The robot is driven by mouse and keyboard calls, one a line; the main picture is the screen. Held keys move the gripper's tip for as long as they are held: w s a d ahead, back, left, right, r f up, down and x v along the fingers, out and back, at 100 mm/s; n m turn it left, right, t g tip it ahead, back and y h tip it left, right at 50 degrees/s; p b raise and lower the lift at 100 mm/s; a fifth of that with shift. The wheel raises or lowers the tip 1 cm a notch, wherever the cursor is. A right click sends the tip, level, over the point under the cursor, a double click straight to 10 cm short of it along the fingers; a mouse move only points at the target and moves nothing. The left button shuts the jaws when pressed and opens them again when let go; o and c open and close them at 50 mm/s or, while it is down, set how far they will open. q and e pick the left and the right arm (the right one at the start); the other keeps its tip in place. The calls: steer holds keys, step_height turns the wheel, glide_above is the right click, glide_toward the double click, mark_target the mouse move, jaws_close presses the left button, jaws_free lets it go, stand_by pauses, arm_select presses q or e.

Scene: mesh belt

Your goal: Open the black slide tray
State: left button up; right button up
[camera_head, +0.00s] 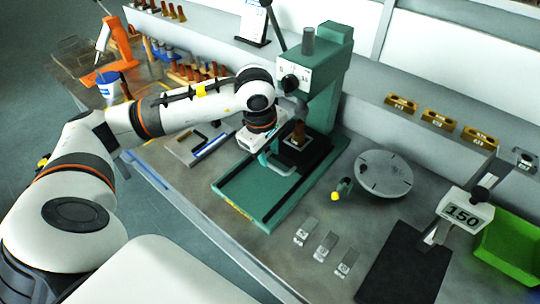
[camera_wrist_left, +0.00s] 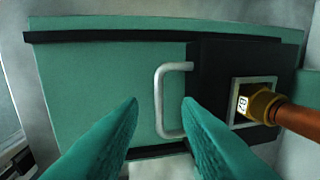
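The black slide tray (camera_head: 316,150) sits on the green press base (camera_head: 232,192), under the press head. A pale U-shaped handle (camera_head: 284,168) sticks out from its front-left side. In the left wrist view the tray (camera_wrist_left: 207,75) and the handle (camera_wrist_left: 159,100) show clearly. My left gripper (camera_wrist_left: 160,101) is open, its two green fingers apart, with the handle's bar appearing between them. Whether the fingers touch the handle I cannot tell. In the head view the gripper (camera_head: 262,150) is just above and left of the handle. My right gripper is not in view.
A brown-handled piece with a brass nut (camera_wrist_left: 259,106) stands in the tray's square socket. The green press column (camera_head: 325,85) rises behind. A round grey plate (camera_head: 383,174), small metal pieces (camera_head: 326,246) and a display stand (camera_head: 465,212) lie to the right. The base's front-left part is bare.

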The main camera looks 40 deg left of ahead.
mark_target(271, 165)
arm_select(q)
steer(key=shift+w+f, duration=0.15)
steer(key=shift+f, duration=0.7)
steer(key=shift+w+f, duration=0.15)
steer(key=shift+f, duration=0.65)
jaws_close()
